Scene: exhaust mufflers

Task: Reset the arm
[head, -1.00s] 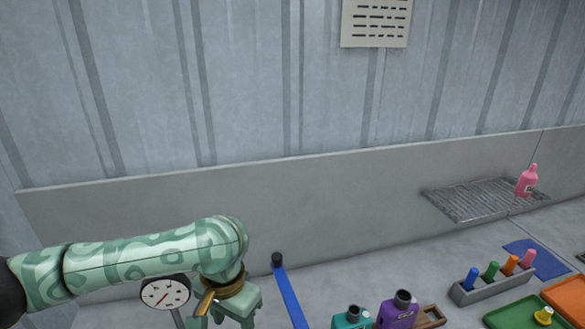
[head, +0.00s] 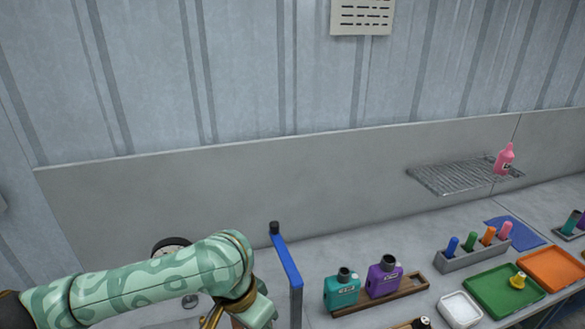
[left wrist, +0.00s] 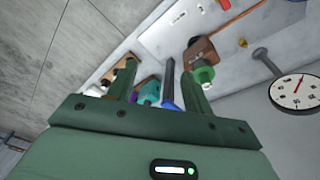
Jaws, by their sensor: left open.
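My left arm comes in from the left in the head view. Its gripper (head: 235,318) is at the bottom edge and partly cut off. In the left wrist view my left gripper (left wrist: 160,78) has its two fingers well apart, with nothing visibly held between them. A blue bar (left wrist: 170,82) and a teal canister (left wrist: 148,92) show behind the gap. My right gripper is in no view.
A dial gauge (left wrist: 297,92) stands near my left arm. A blue bar on a post (head: 287,262) is just right of it. Teal (head: 342,291) and purple (head: 383,279) canisters sit on a wooden tray. Green (head: 500,292) and orange (head: 553,270) trays lie right.

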